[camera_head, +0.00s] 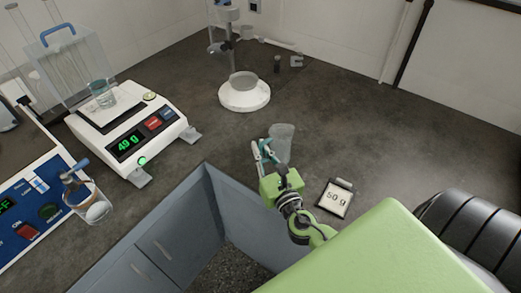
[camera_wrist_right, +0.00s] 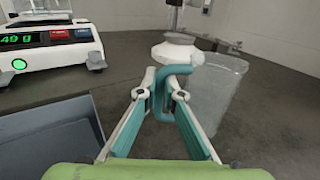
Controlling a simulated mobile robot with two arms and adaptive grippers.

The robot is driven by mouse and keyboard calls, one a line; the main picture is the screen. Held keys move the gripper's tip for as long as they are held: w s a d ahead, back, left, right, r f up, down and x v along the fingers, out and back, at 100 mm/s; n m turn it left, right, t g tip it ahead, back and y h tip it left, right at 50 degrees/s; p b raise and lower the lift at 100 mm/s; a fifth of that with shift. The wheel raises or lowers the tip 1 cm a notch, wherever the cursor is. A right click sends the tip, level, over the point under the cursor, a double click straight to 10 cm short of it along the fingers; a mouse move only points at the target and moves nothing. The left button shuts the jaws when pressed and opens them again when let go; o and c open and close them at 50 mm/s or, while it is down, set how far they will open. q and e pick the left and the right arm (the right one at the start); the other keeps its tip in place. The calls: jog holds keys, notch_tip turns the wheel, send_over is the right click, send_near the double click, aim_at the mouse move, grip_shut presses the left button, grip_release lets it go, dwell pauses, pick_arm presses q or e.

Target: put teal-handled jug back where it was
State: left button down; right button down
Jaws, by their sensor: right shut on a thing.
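The teal-handled jug (camera_head: 283,142) is a clear, see-through vessel on or just above the dark worktop; I cannot tell if its base touches. In the right wrist view the jug (camera_wrist_right: 218,98) stands upright, right of the fingers. My right gripper (camera_head: 264,152) is shut on its teal handle (camera_wrist_right: 170,88), with the two fingers (camera_wrist_right: 164,93) on either side of it. The jug looks empty. My left gripper is not in view.
A balance (camera_head: 128,128) reading 49 g holds a small beaker (camera_head: 103,93). A white-based stand (camera_head: 244,97) is behind the jug. A "50 g" sign (camera_head: 336,198) lies right of my arm. Another jug (camera_head: 90,205) is at left. Worktop right of the jug is clear.

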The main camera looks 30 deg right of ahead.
jog(key=shift+f, duration=0.1)
jog(key=c, duration=2.2)
grip_release()
jog(key=s+b, duration=0.1)
jog(key=s, duration=0.2)
jog(key=s+a+b, duration=0.1)
jog(key=s, duration=0.3)
jog(key=s+a+b, duration=0.1)
jog(key=s, duration=0.2)
jog(key=shift+s, duration=0.4)
jog(key=shift+s+a+b, duration=0.1)
jog(key=shift+s+b, duration=0.25)
jog(key=shift+s, duration=0.2)
